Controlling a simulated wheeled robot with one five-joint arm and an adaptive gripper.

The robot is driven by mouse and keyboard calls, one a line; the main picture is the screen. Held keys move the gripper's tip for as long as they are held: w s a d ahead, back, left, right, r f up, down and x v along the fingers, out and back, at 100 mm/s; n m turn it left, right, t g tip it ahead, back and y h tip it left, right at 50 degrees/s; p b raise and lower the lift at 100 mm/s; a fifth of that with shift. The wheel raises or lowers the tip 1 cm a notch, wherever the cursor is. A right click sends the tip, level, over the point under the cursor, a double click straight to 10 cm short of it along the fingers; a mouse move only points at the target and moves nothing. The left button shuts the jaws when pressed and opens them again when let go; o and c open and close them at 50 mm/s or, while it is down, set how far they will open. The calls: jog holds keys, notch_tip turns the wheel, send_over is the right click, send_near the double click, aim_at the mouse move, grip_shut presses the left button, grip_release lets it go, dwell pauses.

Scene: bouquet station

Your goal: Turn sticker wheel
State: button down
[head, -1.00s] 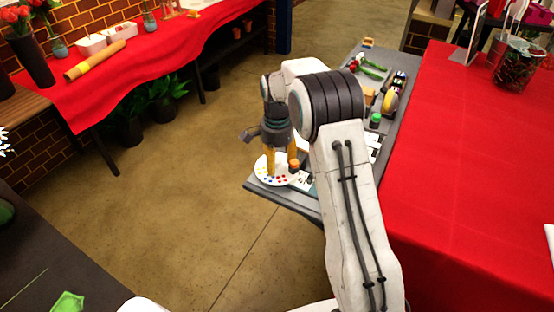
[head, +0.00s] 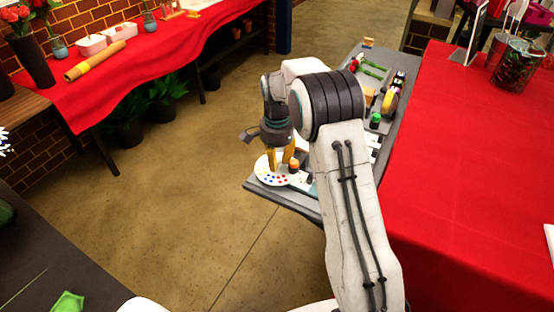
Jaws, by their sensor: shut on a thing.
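The sticker wheel (head: 268,178) is a white disc with coloured dots around it. It lies flat at the near left corner of the grey side table. My gripper (head: 283,167) points down over the wheel, with its yellow fingers at the wheel's right part. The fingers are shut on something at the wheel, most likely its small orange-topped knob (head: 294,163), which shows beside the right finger. The exact contact is too small to see. My wrist and fingers hide the wheel's far side.
The grey table (head: 291,200) also holds a green-capped jar (head: 375,120), a yellow tape dispenser (head: 390,102) and a red rose (head: 353,66) farther back. A red-covered table (head: 470,180) stands close on the right. The floor to the left is open.

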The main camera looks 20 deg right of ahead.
jog(key=n, duration=0.5)
jog(key=shift+s+f, duration=0.1)
jog(key=n, duration=0.4)
jog(key=shift+n, duration=0.4)
dwell(0.4)
jog(key=c, duration=0.9)
grip_release()
jog(key=shift+c, duration=0.2)
notch_tip(320, 180, up, 12)
